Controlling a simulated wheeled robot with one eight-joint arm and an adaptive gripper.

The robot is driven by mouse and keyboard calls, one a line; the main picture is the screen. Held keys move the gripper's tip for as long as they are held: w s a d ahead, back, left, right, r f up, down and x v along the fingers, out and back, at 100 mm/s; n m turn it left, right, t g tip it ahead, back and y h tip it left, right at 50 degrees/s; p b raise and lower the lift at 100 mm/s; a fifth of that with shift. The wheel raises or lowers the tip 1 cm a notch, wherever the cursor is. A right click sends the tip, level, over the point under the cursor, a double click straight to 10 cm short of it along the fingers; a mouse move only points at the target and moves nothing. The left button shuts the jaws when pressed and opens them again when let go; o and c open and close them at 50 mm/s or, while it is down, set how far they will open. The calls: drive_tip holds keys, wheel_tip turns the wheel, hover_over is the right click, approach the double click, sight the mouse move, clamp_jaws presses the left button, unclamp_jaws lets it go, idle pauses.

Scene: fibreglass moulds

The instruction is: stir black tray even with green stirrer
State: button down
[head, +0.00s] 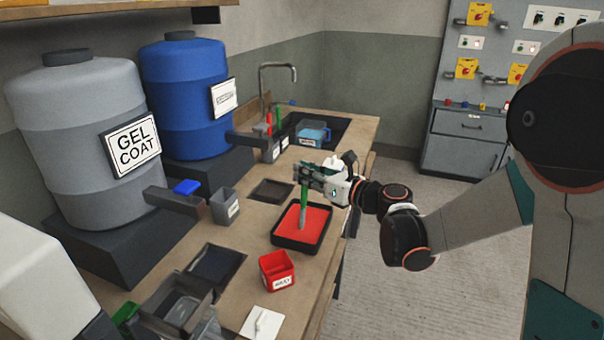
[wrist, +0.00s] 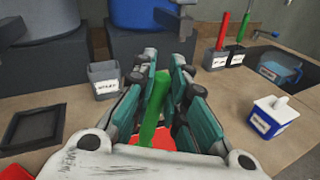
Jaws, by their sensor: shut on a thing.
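The black tray (head: 275,240) sits on the wooden bench and holds a flat red fill that looks even in colour in the head view. My gripper (head: 305,172) is above the tray and shut on the green stirrer (head: 303,208). The stirrer stands close to upright, with its grey lower end down at the red fill. In the wrist view the green stirrer (wrist: 155,115) sits between the fingers of my gripper (wrist: 162,88). Only a bit of the red fill shows below it there, and the stirrer's lower end is hidden.
A red cup (head: 278,270) stands in front of the tray and a grey cup (head: 225,206) to its left. A white-and-blue box (wrist: 268,116) and a cup with a red-handled tool (wrist: 216,58) show in the wrist view. Grey (head: 75,140) and blue (head: 185,95) drums stand behind.

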drive_tip(key=shift+w+d, duration=0.2)
drive_tip(key=shift+w, duration=0.25)
drive_tip(key=shift+r, duration=0.1)
drive_tip(key=shift+w+d+r+p, duration=0.1)
drive_tip(key=shift+w+r+p, duration=0.15)
drive_tip(key=shift+r+p, duration=0.65)
drive_tip(key=shift+w+d+r+p, duration=0.15)
drive_tip(key=shift+r+p, duration=0.45)
drive_tip(key=shift+r, duration=0.6)
drive_tip(key=shift+a, duration=0.1)
